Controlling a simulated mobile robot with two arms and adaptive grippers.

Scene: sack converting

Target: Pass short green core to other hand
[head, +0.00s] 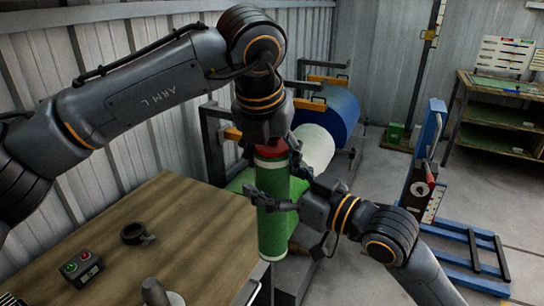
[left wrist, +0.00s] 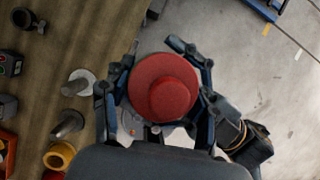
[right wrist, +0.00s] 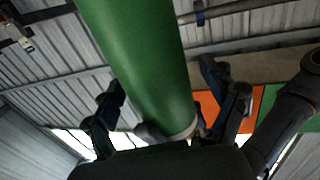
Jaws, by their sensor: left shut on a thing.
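The short green core (head: 273,225) hangs upright in the head view, beyond the table's right edge, with a red end piece (head: 270,151) at its top. My left gripper (head: 268,140) is above it, shut on its red top end. The red end (left wrist: 163,88) fills the space between the fingers in the left wrist view. My right gripper (head: 283,190) reaches in from the right, its fingers on either side of the core's middle. In the right wrist view the green core (right wrist: 140,60) passes between the spread fingers, with a gap visible on the right side.
A wooden table (head: 170,235) at left holds a button box (head: 82,268) and a black ring (head: 137,233). Behind the core are a white roll (head: 316,148) and a blue roll (head: 335,112) on a rack. A blue stand (head: 470,255) is at right, with open floor around it.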

